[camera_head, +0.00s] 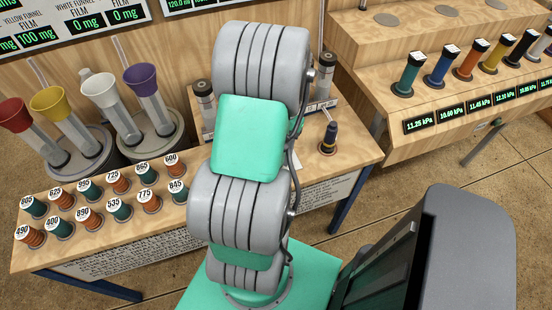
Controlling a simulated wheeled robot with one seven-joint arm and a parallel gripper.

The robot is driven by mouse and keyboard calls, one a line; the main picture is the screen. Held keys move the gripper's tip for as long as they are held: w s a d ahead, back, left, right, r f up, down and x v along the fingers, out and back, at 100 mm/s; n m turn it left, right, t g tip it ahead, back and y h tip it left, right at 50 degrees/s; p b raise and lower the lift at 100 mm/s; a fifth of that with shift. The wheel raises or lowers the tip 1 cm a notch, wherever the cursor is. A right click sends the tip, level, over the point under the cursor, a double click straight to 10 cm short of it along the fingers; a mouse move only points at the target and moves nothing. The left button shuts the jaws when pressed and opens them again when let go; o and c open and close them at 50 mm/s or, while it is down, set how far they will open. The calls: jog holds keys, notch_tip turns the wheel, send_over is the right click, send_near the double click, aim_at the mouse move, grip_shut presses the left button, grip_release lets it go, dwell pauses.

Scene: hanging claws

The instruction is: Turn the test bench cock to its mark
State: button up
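I cannot pick out the test bench cock or its mark with certainty. A bench (395,140) at the right carries several coloured cylinders with pale labelled tops, above a row of kPa displays (450,113). A slim grey bar (482,143) slants below its front edge; I cannot tell whether it is a lever or a leg. My grey and green arm fills the middle of the view. My gripper is not visible.
The near bench (150,236) holds numbered spools (122,210) at its front left and coloured funnels (138,80) behind. Dark cylinders in a rack (203,108) stand behind my arm. Bare floor (400,200) lies between the two benches.

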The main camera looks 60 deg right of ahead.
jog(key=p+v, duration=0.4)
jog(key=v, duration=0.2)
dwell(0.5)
